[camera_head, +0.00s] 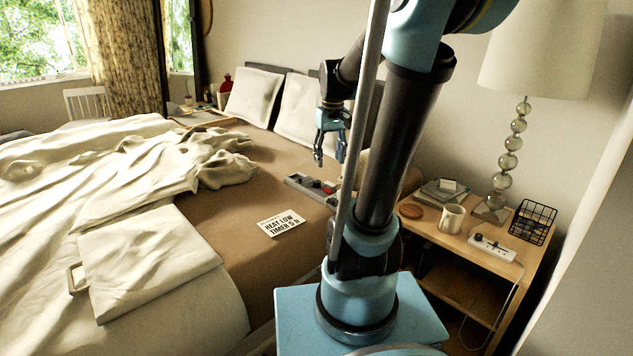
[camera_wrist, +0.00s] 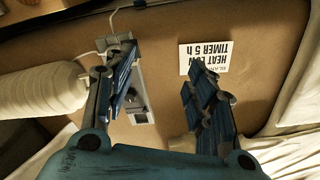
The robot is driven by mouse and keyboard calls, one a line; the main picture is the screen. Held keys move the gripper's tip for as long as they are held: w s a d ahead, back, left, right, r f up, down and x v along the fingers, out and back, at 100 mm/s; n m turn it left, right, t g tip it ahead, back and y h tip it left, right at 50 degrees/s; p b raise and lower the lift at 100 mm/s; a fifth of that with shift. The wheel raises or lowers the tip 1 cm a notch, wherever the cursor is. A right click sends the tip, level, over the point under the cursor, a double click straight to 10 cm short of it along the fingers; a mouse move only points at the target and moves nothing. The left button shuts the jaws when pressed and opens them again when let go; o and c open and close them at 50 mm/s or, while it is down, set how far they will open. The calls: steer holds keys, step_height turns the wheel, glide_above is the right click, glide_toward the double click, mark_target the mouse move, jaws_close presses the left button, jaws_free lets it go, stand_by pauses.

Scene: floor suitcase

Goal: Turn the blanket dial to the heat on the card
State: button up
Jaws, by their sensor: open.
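The card (camera_head: 281,223) lies flat on the brown bed cover and reads "HEAT LOW" and "TIMER 5 h". It shows upside down in the wrist view (camera_wrist: 204,62). A grey control box (camera_head: 298,182) with dark knobs and a red patch lies on the bed beyond the card. In the wrist view the box (camera_wrist: 139,112) is partly hidden behind my left finger, with a white cord at its far end. My gripper (camera_head: 329,158) is open and empty above the box. In the wrist view its fingers (camera_wrist: 157,76) are spread wide. The dial's setting is too small to read.
A similar white control box (camera_head: 492,248) sits on the nightstand (camera_head: 425,228) with a mug (camera_head: 452,218), a lamp (camera_head: 494,206) and a wire basket (camera_head: 533,222). Pillows (camera_head: 255,96) stand at the bed's head. A crumpled blanket (camera_head: 120,165) covers the left side.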

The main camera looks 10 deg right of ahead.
steer(key=w+n, duration=0.1)
steer(key=w, duration=1.2)
steer(key=n+g, duration=0.1)
glide_toward(317, 181)
step_height(317, 181, down, 9)
steer(key=shift+r, duration=0.1)
steer(key=c, duration=1.1)
